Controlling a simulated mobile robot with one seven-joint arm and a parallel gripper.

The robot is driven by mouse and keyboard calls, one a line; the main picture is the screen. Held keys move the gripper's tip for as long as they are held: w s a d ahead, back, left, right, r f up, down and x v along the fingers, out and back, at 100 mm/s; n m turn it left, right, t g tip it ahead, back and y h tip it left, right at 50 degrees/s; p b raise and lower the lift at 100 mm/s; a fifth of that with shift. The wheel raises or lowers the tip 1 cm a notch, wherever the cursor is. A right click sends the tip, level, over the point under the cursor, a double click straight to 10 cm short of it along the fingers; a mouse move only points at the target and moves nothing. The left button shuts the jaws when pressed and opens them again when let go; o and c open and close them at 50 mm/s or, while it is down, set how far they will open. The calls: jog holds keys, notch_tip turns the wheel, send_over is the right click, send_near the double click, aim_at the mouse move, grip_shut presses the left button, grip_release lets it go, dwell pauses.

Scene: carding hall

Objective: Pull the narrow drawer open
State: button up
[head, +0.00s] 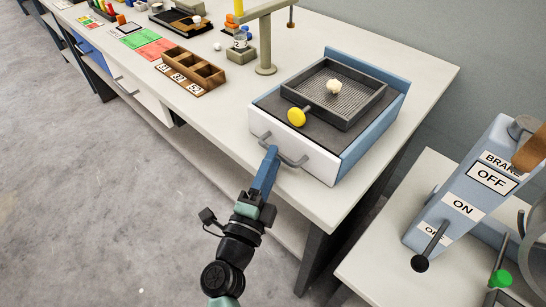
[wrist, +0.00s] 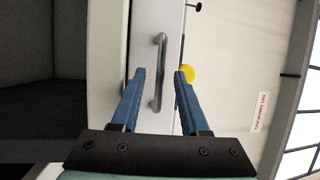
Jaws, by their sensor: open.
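The narrow drawer has a white front (head: 300,158) on a blue-sided box at the right end of the long bench. A grey bar handle (head: 288,157) runs across this front, which looks flush with the box. The handle (wrist: 160,72) also shows in the wrist view, standing between my fingers against the white drawer front (wrist: 170,112). My gripper (head: 270,151) is open at the left part of the handle. In the wrist view my gripper (wrist: 159,74) has one finger on each side of the bar, with gaps visible. Contact cannot be told.
A dark tray (head: 352,107) with a pale tuft (head: 334,86) and a yellow knob (head: 297,117) sits on the box. A wooden compartment tray (head: 180,86) and a post (head: 265,50) stand left. A blue lever panel (head: 445,215) is at right. Open floor lies left.

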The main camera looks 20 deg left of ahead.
jog(key=shift+w+r, duration=0.1)
jog(key=shift+w, duration=0.4)
grip_shut()
dwell(1.2)
